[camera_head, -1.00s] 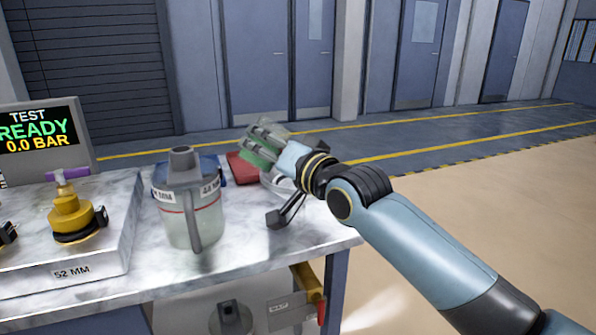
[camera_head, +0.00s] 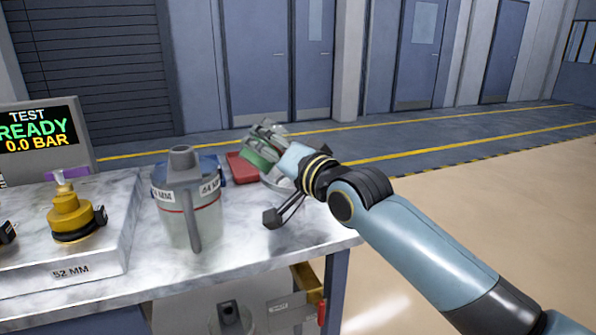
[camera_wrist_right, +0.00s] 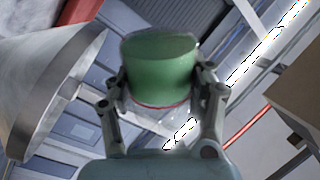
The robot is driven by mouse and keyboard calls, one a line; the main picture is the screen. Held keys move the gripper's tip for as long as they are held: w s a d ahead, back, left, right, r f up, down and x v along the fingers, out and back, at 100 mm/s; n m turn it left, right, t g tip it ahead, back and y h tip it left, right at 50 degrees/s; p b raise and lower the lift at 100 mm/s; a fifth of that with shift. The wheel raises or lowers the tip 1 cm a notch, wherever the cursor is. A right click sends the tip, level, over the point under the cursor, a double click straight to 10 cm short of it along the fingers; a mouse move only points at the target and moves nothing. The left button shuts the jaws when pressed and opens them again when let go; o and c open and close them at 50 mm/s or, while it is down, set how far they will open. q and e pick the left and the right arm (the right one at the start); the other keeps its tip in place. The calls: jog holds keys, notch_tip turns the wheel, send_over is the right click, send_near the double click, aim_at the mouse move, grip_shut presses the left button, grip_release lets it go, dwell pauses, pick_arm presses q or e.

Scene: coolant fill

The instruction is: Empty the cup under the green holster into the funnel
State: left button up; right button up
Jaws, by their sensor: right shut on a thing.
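My right gripper (camera_head: 262,140) is shut on a green cup-shaped thing (camera_head: 256,158) above the right end of the bench. In the right wrist view this green thing (camera_wrist_right: 160,72), with a red line and a clear part at its lower end, sits between both fingers of the gripper (camera_wrist_right: 160,95). It looks tilted in the head view. A pale grey cone (camera_wrist_right: 50,75), which looks like the funnel, is left of it in the wrist view, apart from it. In the head view a pale rim (camera_head: 270,180) shows partly behind my wrist. My left gripper is not in view.
A clear jug (camera_head: 190,222) with a blue collar and a red line stands left of my gripper. A yellow fitting (camera_head: 72,215) and a display (camera_head: 35,130) are at the left. Bare marble (camera_head: 245,235) lies right of the jug.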

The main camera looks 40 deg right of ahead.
jog(key=shift+f+m, duration=0.2)
jog(key=shift+m, duration=0.5)
dwell(0.3)
jog(key=shift+r+m, duration=0.45)
jog(key=shift+m, duration=0.35)
dwell(0.6)
jog(key=shift+d+f+m+b, duration=0.15)
jog(key=shift+f+m+b, duration=0.2)
jog(key=shift+m, duration=0.55)
dwell(0.5)
jog(key=shift+d+r+p, duration=0.1)
jog(key=shift+d+p, duration=0.05)
jog(key=shift+p, duration=0.35)
jog(key=shift+d+r+m+p, duration=0.25)
jog(key=shift+d+m+p, duration=0.45)
jog(key=shift+p, duration=0.5)
jog(key=shift+d+f+m+p, duration=0.1)
jog(key=shift+f+m+p, duration=0.4)
jog(key=shift+m, duration=0.5)
